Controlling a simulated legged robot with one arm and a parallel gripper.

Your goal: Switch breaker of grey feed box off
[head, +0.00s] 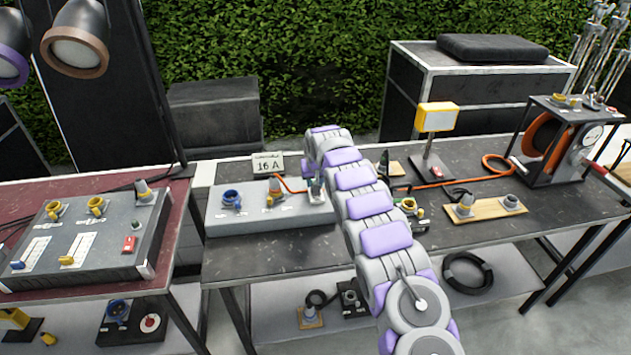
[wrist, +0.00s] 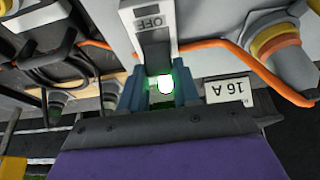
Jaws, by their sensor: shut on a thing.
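The grey feed box (head: 225,219) lies on the middle table in the head view, with a blue socket (head: 231,199) and a yellow socket (head: 273,196) on top. Its breaker (wrist: 155,45) fills the top middle of the wrist view, with a dark part marked OFF in a pale frame. My gripper (wrist: 162,82) has its blue fingers on either side of the breaker's lower end and is shut on it. A green light glows between the fingers. The lever itself is mostly hidden, so its position is unclear. In the head view my arm covers the box's right end.
A 16 A sign (head: 268,164) stands behind the box. An orange cable (head: 290,185) runs to a plug on it. A larger panel (head: 95,235) lies on the left table. A yellow lamp (head: 436,118) and a cable reel (head: 545,135) stand to the right.

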